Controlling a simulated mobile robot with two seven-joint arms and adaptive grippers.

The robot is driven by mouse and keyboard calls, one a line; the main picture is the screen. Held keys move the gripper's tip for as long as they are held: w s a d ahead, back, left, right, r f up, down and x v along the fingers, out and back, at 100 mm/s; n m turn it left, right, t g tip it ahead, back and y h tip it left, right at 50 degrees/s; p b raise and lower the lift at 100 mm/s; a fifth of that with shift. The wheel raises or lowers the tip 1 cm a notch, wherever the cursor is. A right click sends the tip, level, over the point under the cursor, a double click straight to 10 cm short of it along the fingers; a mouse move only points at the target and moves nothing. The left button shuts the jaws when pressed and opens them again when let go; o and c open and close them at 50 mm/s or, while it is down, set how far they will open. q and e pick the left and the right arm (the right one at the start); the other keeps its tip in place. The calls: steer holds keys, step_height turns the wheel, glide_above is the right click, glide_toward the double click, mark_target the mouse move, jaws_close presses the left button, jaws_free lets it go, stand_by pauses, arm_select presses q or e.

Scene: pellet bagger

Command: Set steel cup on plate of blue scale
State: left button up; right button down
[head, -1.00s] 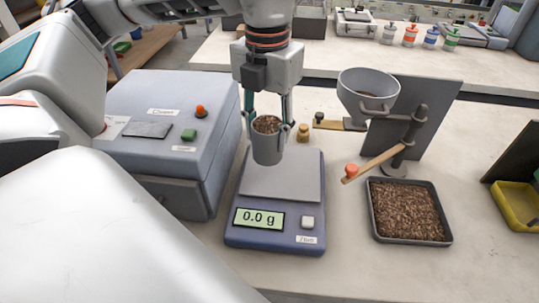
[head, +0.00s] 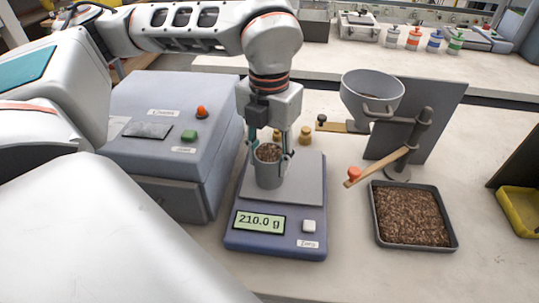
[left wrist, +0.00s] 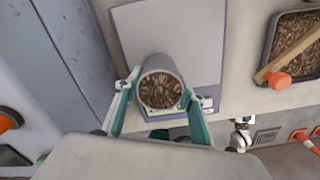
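The steel cup (head: 269,175), filled with brown pellets, stands upright on the plate (head: 306,180) of the blue scale (head: 275,240). The scale's display reads 210.0 g. My left gripper (head: 270,152) comes down from above with one finger on each side of the cup near its rim. In the left wrist view the fingertips (left wrist: 161,88) appear to touch the wall of the cup (left wrist: 160,92) from both sides. The cup's far side is hidden in the head view. My right gripper is in neither view.
A blue-grey machine box (head: 165,140) stands close left of the scale. To the right are a grey hopper (head: 372,98) on a stand, its lever with an orange knob (head: 354,174), and a pellet tray (head: 412,215). Small brass weights (head: 305,134) stand just behind the scale.

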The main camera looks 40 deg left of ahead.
arm_select(q)
steer(key=o, duration=0.4)
steer(key=shift+r, duration=0.1)
step_height(320, 180, up, 12)
steer(key=shift+r+p, duration=0.1)
steer(key=shift+p, duration=0.8)
steer(key=shift+s, duration=0.1)
